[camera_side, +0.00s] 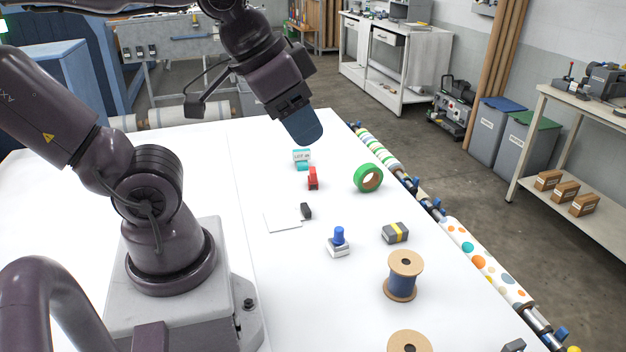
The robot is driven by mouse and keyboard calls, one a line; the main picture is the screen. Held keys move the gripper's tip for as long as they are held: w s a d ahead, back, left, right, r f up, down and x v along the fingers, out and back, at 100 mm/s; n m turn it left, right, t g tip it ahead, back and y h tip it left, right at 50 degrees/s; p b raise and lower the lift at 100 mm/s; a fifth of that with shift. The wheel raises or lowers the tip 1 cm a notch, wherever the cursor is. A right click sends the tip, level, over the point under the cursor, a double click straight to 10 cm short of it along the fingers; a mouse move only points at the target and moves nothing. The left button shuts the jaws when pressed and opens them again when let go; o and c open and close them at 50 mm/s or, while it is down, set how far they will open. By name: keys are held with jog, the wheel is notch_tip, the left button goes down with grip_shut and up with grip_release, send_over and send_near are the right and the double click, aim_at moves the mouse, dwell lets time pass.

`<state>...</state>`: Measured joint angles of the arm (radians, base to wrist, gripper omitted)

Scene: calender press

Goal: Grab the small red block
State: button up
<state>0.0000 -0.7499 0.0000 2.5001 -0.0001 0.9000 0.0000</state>
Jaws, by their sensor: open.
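A small red block (313,179), with an uneven, stepped outline, sits on the white table in the side view, right of the table's middle. My gripper (304,128) is above the table, higher in the picture than the red block and apart from it. Its blue fingertip pad points down and to the right. The jaws are open and nothing shows between them. The far finger is mostly hidden behind the near one.
A teal and white labelled item (301,159) stands just behind the red block. Green tape (368,178), a black piece (306,211), a blue-handled stamp (339,242), a grey-yellow block (395,233) and a thread spool (403,276) are nearby. Patterned rollers (481,262) line the right edge.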

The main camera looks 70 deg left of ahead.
jog(key=shift+o, duration=0.6)
